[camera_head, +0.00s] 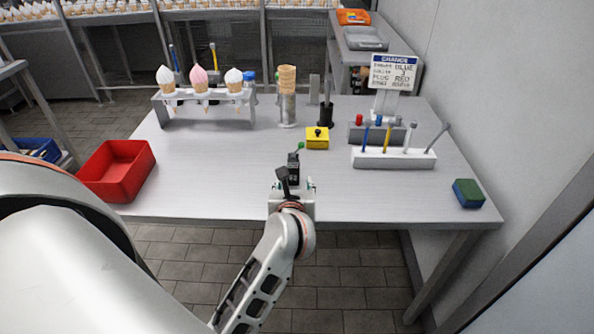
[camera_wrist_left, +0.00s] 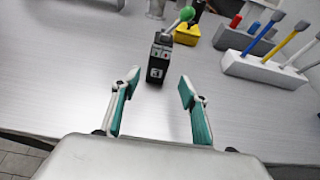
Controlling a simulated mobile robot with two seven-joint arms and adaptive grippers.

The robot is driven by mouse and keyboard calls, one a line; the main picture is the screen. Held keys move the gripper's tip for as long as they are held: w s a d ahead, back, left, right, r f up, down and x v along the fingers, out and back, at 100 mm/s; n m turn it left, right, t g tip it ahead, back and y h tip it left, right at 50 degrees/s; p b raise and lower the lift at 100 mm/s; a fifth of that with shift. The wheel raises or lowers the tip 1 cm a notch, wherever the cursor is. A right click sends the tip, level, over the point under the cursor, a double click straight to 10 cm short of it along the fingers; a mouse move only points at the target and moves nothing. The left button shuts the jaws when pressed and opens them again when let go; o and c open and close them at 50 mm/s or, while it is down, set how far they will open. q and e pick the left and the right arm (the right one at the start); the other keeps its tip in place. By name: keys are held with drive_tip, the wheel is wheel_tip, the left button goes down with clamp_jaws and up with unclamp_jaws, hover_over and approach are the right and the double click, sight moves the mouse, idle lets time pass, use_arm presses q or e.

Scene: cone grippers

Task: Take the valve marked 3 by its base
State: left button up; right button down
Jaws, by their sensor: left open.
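The valve is a small black upright block (camera_wrist_left: 160,68) with a pale label that seems to read 3 and a lever with a green ball on top. In the head view the valve (camera_head: 294,164) stands near the middle of the table, just beyond my left gripper (camera_head: 291,184). In the left wrist view my left gripper (camera_wrist_left: 158,86) is open, with teal-lined fingers apart and nothing between them. The valve's base lies ahead of the fingertips, roughly centred in the gap. My right gripper is not in view.
A yellow box (camera_head: 317,138) stands close behind the valve. A white rack (camera_head: 393,158) with brushes is to the right, a green-blue sponge (camera_head: 468,193) farther right. A red bin (camera_head: 117,170) is left; a cone rack (camera_head: 205,108) is behind. Table around the valve's left is clear.

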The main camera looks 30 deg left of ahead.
sight(293, 175)
use_arm(q)
drive_tip(key=x, duration=0.7)
drive_tip(key=shift+a+r, duration=0.3)
drive_tip(key=shift+a, duration=0.05)
clamp_jaws()
